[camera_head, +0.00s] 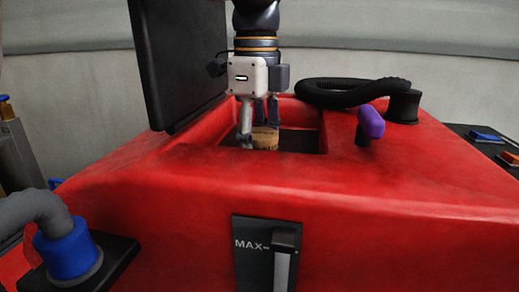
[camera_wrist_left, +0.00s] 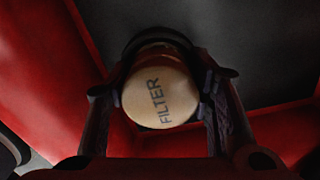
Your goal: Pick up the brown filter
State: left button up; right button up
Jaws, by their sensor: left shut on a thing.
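The brown filter (camera_head: 265,139) is a short tan cylinder inside the square opening of the red tank. In the left wrist view the filter (camera_wrist_left: 160,96) shows its round top with the word FILTER. My left gripper (camera_head: 259,135) reaches straight down into the opening from above. Its two fingers stand on either side of the filter and are shut on it, as the left wrist view also shows (camera_wrist_left: 162,100). Behind the filter a dark round rim shows in the wrist view. The filter's lower part is hidden. My right gripper is not in view.
The red tank (camera_head: 390,200) surrounds the opening with close walls. A black lid (camera_head: 180,60) stands open at the left. A black hose (camera_head: 350,92) and a purple-topped handle (camera_head: 370,122) are to the right. A blue hose fitting (camera_head: 68,250) is at front left.

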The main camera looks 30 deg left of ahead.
aim_at(257, 132)
pick_arm(q)
notch_tip(257, 132, up, 9)
jog(key=shift+w+b, duration=0.1)
jog(key=shift+b, duration=0.3)
jog(key=shift+r, duration=0.9)
jog(key=shift+r, duration=0.65)
jog(key=shift+f, duration=0.1)
